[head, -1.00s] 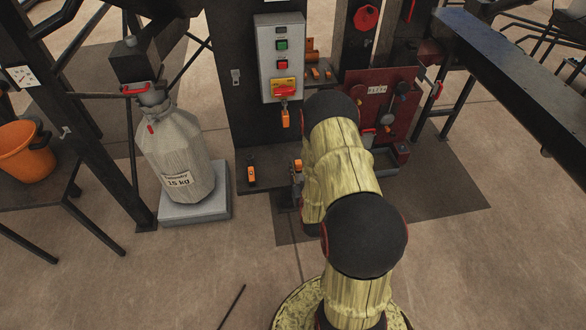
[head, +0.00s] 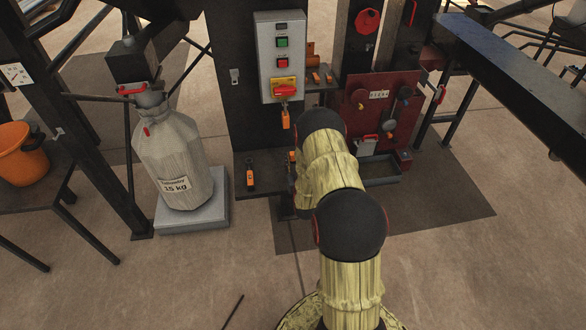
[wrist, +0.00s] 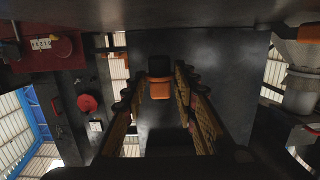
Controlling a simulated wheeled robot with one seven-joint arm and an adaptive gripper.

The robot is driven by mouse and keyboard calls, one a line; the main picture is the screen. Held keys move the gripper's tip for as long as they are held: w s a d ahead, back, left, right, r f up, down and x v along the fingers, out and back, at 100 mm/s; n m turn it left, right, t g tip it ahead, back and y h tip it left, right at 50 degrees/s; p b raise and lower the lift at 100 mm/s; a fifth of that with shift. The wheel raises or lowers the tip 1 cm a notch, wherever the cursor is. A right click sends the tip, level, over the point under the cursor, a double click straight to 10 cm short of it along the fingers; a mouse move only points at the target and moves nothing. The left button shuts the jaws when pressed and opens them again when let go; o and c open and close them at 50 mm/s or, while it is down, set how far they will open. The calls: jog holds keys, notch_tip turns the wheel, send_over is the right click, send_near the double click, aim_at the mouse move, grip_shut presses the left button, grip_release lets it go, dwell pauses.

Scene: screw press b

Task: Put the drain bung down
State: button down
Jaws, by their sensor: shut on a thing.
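In the wrist view my gripper (wrist: 160,78) has its two long fingers on either side of a small piece with a black top and an orange lower part. I take this piece to be the drain bung (wrist: 160,88); it sits between the fingertips. In the head view my own arm covers the gripper and the bung, near the dark shelf at the foot of the press. I cannot tell how far the bung is from any surface.
A grey control box (head: 281,58) with an orange padlock (head: 286,119) hangs on the dark column. An orange-and-black device (head: 250,178) lies on the low shelf left of my arm. A red panel (head: 384,105) stands to the right, a white sack (head: 174,155) to the left.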

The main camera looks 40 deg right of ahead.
jog(key=shift+w+d+f, duration=0.1)
jog(key=shift+w+f, duration=0.05)
jog(key=shift+f, duration=0.05)
jog(key=shift+w+d+f+b, duration=0.15)
jog(key=shift+f+b, duration=0.45)
jog(key=shift+f, duration=0.3)
jog(key=shift+w+a+f+b, duration=0.1)
jog(key=shift+f+b, duration=0.45)
jog(key=shift+f, duration=0.3)
jog(key=shift+f, duration=0.15)
jog(key=c, duration=1.4)
grip_release()
